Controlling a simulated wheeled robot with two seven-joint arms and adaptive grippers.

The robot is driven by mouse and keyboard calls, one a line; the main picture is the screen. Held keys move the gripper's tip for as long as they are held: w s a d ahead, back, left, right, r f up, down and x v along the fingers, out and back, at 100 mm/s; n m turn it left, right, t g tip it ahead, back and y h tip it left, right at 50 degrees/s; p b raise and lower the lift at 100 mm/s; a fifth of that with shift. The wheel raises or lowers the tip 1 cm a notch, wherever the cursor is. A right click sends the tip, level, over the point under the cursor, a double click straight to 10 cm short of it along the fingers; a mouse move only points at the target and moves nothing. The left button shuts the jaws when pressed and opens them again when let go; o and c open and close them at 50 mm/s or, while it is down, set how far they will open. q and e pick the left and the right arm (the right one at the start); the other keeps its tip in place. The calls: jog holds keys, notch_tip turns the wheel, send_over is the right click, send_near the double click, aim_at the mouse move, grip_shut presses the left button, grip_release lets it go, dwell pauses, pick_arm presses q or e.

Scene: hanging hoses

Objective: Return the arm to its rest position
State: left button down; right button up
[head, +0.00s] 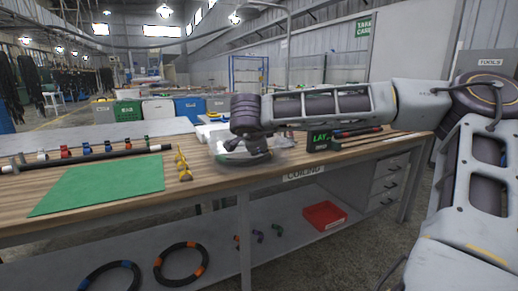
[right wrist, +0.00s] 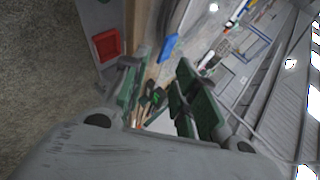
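My right arm (head: 330,103) comes in from the right in the head view and reaches left over the wooden workbench (head: 215,180). Its gripper (head: 245,152) is small and blurred there, above the middle of the bench. In the right wrist view the two green-and-dark fingers of the right gripper (right wrist: 158,92) stand apart, and I see nothing held between them. My left arm and gripper are not in view.
A green mat (head: 100,185) lies on the bench's left part, with small yellow pieces (head: 182,163) beside it. A dark box (head: 319,140) and tools stand right of the gripper. Hose coils (head: 181,263) and a red tray (head: 325,215) rest on the lower shelf.

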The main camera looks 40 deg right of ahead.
jog(key=shift+s+a+r, duration=0.15)
jog(key=shift+r, duration=0.05)
jog(key=shift+f, duration=0.1)
dwell(0.4)
